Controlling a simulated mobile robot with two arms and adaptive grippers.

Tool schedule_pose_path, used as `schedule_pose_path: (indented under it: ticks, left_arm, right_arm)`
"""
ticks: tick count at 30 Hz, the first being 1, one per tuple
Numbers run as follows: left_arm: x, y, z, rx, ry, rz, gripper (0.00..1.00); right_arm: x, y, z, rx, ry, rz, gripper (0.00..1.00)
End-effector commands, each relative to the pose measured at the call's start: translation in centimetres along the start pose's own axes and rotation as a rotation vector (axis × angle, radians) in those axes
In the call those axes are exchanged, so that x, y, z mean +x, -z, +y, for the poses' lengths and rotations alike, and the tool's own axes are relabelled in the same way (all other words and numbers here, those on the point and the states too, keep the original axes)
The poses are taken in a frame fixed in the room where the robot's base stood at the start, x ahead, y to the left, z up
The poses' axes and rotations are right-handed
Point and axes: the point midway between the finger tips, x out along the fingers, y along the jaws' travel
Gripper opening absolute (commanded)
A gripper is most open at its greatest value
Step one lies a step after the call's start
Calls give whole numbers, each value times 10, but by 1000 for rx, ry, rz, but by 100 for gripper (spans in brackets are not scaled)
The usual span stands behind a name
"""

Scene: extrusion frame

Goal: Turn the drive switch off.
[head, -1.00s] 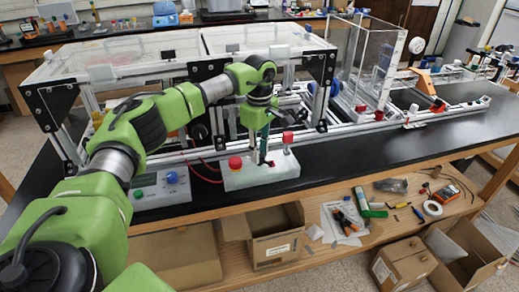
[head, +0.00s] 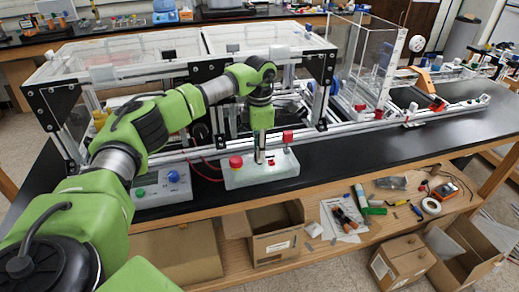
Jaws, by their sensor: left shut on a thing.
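A white control box (head: 238,179) sits on the black bench top. It has a red button (head: 235,162) at its left and a red-topped post (head: 287,137) at its right. My left gripper (head: 260,157) points down at the middle of this box, between the two red parts. It is shut on the drive switch (head: 270,161), which its fingertips mostly hide; only a small dark red bit shows beside them. I cannot make out the switch's position. My right gripper is not in view.
A grey box with a blue knob (head: 173,177) stands left of the white box. The aluminium extrusion frame (head: 190,153) with clear panels rises close behind my gripper. Red wires (head: 207,178) run between the boxes. The bench top to the right is mostly clear.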

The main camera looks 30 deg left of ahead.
Motion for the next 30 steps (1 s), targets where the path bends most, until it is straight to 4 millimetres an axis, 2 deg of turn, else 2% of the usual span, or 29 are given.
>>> schedule_pose_path:
  ticks: [9, 22, 23, 24, 25, 30]
  left_arm:
    - [-1, 0, 0, -84, -1, -1, 1]
    - [-1, 0, 0, -93, 0, -1, 1]
    - [-1, 0, 0, -93, 0, -1, 25]
    - [-1, 0, 0, -93, 0, -1, 35]
    - [-1, 0, 0, -92, 0, -1, 39]
    - [0, 0, 0, -91, 0, -1, 39]
  right_arm:
    - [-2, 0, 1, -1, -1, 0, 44]
    - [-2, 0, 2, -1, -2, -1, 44]
    - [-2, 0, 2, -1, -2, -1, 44]
    - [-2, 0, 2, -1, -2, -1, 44]
    - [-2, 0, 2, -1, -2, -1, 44]
    - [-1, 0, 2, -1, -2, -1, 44]
